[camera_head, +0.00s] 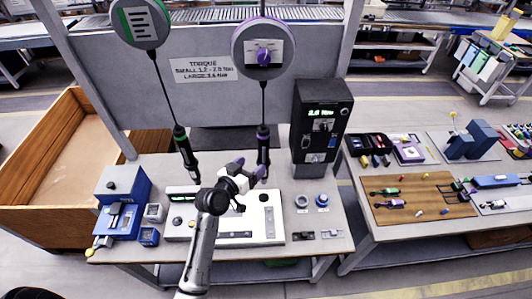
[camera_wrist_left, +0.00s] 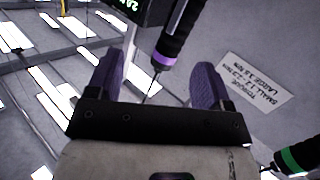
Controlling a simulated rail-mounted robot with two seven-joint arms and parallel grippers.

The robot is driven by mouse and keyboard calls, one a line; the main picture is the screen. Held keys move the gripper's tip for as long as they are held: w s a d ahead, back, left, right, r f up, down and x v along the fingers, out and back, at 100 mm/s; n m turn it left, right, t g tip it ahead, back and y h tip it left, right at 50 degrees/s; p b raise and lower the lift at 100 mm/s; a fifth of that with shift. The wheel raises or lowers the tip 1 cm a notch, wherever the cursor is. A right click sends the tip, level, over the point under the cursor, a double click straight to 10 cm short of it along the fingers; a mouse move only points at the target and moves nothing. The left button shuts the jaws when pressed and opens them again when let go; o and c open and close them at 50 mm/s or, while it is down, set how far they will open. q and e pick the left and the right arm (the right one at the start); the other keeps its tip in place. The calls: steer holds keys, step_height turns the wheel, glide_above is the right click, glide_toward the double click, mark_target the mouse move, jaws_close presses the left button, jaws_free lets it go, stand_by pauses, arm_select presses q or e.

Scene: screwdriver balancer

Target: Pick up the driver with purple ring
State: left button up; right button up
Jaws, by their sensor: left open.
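The driver with the purple ring (camera_head: 263,148) hangs upright on a cable below the round balancer (camera_head: 263,50) with a purple knob. My left gripper (camera_head: 248,169) is open, with its purple fingers at the driver's lower end. In the left wrist view the driver's black body and purple ring (camera_wrist_left: 163,60) show between the two spread purple fingers (camera_wrist_left: 152,82), with its thin bit pointing toward the gripper's black base. I cannot tell whether a finger touches it. A driver with a green ring (camera_head: 185,150) hangs to the left and also shows at the lower right of the wrist view (camera_wrist_left: 292,160).
A white fixture plate (camera_head: 262,228) lies on the workbench below the gripper. A dark torque tester (camera_head: 320,125) stands close to the right of the purple-ring driver. A blue device (camera_head: 122,195) is at the left. A grey back panel (camera_head: 200,115) stands behind.

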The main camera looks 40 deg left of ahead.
mark_target(261, 140)
arm_select(q)
steer(key=shift+m+t+y, duration=0.6)
steer(key=shift+t+y, duration=0.1)
steer(key=shift+y, duration=0.1)
steer(key=w+a, duration=0.1)
steer(key=w, duration=0.1)
steer(key=w+a+r+p, duration=0.1)
steer(key=w, duration=0.1)
steer(key=w+a+r, duration=0.1)
steer(key=w, duration=0.1)
steer(key=shift+w+r, duration=0.2)
steer(key=shift+w, duration=0.8)
steer(key=shift+w+a+f+p, duration=0.1)
steer(key=shift+w+a+p, duration=0.15)
steer(key=shift+w, duration=0.6)
steer(key=shift+w+a+f+p, duration=0.1)
steer(key=shift+w+p, duration=0.15)
steer(key=shift+w, duration=0.6)
steer(key=shift+w+a+f+p, duration=0.1)
steer(key=shift+w+a+p, duration=0.15)
steer(key=shift+w, duration=0.6)
arm_select(e)
steer(key=shift+s+a+r, duration=0.3)
steer(key=shift+s+r, duration=0.15)
steer(key=shift+r, duration=0.05)
steer(key=shift+s+a+r, duration=0.25)
steer(key=shift+s+r, duration=0.2)
